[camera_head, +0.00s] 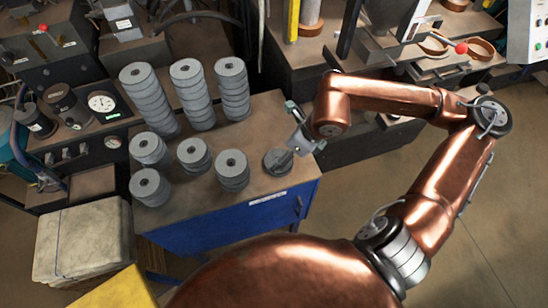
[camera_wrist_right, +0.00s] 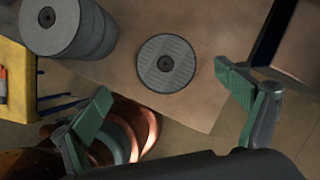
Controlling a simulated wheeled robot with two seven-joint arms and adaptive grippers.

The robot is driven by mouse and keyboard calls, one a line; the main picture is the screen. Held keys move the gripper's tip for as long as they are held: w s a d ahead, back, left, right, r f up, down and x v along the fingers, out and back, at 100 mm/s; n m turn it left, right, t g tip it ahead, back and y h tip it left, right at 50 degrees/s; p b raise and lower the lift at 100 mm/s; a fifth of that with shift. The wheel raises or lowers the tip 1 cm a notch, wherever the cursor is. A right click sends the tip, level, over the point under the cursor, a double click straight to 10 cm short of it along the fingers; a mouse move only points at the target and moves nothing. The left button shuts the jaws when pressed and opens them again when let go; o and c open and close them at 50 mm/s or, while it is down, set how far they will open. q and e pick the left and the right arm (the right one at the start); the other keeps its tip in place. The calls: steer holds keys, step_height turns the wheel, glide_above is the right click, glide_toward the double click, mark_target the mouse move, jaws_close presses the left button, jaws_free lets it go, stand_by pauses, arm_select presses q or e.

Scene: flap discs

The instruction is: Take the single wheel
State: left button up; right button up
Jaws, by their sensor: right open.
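The single wheel (camera_head: 274,163) is a flat grey disc with a dark centre hole. It lies alone near the front right corner of the brown top of a blue cabinet (camera_head: 225,225). In the right wrist view the same wheel (camera_wrist_right: 166,63) lies between and beyond the two green-padded fingers. My left gripper is not in view.
Several stacks of similar grey discs stand left of the wheel; the nearest is a short stack (camera_head: 232,168). Tall stacks (camera_head: 192,95) stand behind. Bare tabletop surrounds the wheel. A machine bench (camera_head: 300,75) stands behind, and gauges (camera_head: 102,104) stand at the left.

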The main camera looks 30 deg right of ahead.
steer(key=shift+w+d+f, duration=0.2)
steer(key=shift+f, duration=0.2)
steer(key=x, duration=0.3)
steer(key=b+x, duration=0.1)
steer(key=x, duration=0.3)
steer(key=shift+s+d, duration=0.25)
steer(key=c, duration=1.6)
steer(key=shift+c, duration=0.6)
steer(key=shift+r, duration=0.1)
